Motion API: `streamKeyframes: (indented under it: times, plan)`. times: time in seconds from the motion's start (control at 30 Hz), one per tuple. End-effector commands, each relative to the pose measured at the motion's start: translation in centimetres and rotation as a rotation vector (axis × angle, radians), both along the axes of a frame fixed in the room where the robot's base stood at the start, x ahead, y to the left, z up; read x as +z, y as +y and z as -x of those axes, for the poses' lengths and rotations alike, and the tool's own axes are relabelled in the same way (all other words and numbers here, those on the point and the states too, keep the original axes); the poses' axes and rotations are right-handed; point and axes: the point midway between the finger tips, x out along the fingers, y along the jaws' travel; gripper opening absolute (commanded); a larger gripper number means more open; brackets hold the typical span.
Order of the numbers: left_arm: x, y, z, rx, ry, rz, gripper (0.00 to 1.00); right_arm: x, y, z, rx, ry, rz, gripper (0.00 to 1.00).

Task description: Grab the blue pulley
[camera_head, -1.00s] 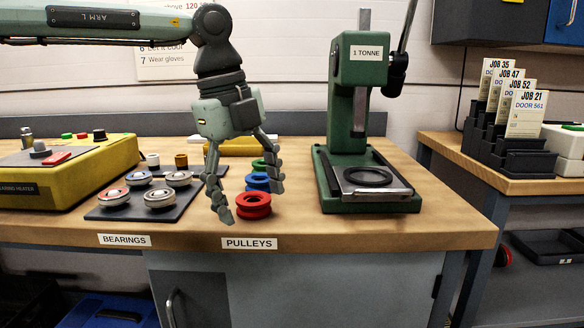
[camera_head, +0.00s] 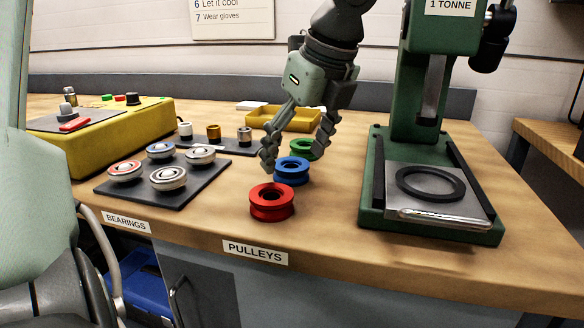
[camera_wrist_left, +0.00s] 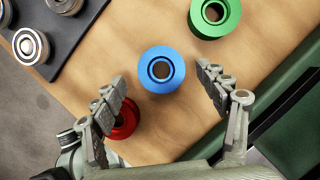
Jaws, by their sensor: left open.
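The blue pulley (camera_head: 293,171) stands on the wooden bench between a red pulley (camera_head: 271,203) in front and a green pulley (camera_head: 304,148) behind. My left gripper (camera_head: 297,150) is open above the row of pulleys, its fingers on either side of the blue one in the head view. In the left wrist view the blue pulley (camera_wrist_left: 161,70) lies ahead of and between the two open fingertips (camera_wrist_left: 162,80), with nothing held. The red pulley (camera_wrist_left: 124,120) is partly hidden by one finger there. My right gripper is not in view.
A green press (camera_head: 428,180) stands close on the right. A dark mat (camera_head: 162,185) with several bearings lies on the left, beside a yellow heater (camera_head: 110,135). A yellow tray (camera_head: 283,119) is behind the pulleys. The front right of the bench is clear.

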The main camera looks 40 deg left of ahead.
Motion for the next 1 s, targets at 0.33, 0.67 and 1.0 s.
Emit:
streamKeyframes:
  times: [0.33, 0.67, 1.0]
  plan:
    - [-1.61, 0.7, -0.11, 0.002, -0.003, 0.0, 0.74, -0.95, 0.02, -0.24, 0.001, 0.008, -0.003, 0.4]
    - [-1.58, 0.69, -0.12, 0.002, -0.003, 0.001, 0.39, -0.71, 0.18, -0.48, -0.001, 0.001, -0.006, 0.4]
    - [-1.54, 0.69, -0.13, 0.002, -0.003, 0.0, 0.16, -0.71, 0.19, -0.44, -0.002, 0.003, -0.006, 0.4]
